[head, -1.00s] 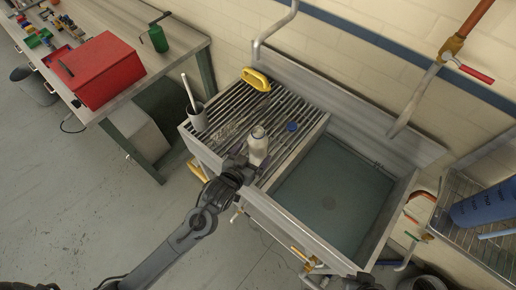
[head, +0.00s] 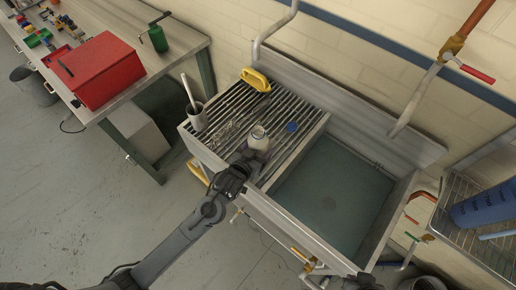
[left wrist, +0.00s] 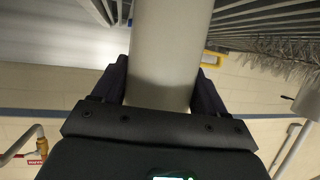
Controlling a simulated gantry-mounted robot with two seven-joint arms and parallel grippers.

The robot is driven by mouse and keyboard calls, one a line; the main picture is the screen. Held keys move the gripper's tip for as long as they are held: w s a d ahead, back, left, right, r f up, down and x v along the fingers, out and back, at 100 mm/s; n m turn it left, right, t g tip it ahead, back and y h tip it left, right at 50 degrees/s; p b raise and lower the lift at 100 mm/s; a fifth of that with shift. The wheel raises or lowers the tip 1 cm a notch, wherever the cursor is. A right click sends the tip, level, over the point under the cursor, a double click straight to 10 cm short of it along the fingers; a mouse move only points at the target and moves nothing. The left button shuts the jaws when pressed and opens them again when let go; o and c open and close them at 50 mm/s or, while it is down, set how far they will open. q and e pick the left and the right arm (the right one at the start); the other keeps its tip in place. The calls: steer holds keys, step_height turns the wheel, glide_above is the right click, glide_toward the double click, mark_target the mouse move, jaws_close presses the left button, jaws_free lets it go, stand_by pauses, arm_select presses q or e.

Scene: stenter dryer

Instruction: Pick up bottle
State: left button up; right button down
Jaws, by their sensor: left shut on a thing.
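The white bottle (head: 259,139) is upright at the front right part of the slatted drainboard in the head view, its open neck facing up. My left gripper (head: 250,155) is at its near side, and the lower part of the bottle is hidden behind the gripper. In the left wrist view the bottle (left wrist: 168,55) fills the space between the two dark fingers of my left gripper (left wrist: 163,82), which are shut on it. I cannot tell whether its base touches the slats.
A blue cap (head: 292,127) lies right of the bottle. The sink basin (head: 330,195) is at right. A red toolbox (head: 97,72) sits on the workbench at left.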

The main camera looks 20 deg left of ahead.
mark_target(258, 143)
arm_select(q)
steer(key=shift+c, duration=1.1)
steer(key=shift+r, duration=0.15)
steer(key=shift+r, duration=0.6)
step_height(258, 143, up, 3)
steer(key=shift+f, duration=0.2)
steer(key=s+d+r+p, duration=0.1)
steer(key=s+d+r, duration=0.1)
steer(key=d+r, duration=0.5)
steer(key=d, duration=0.4)
steer(key=shift+d+p, duration=0.25)
steer(key=shift+p, duration=0.1)
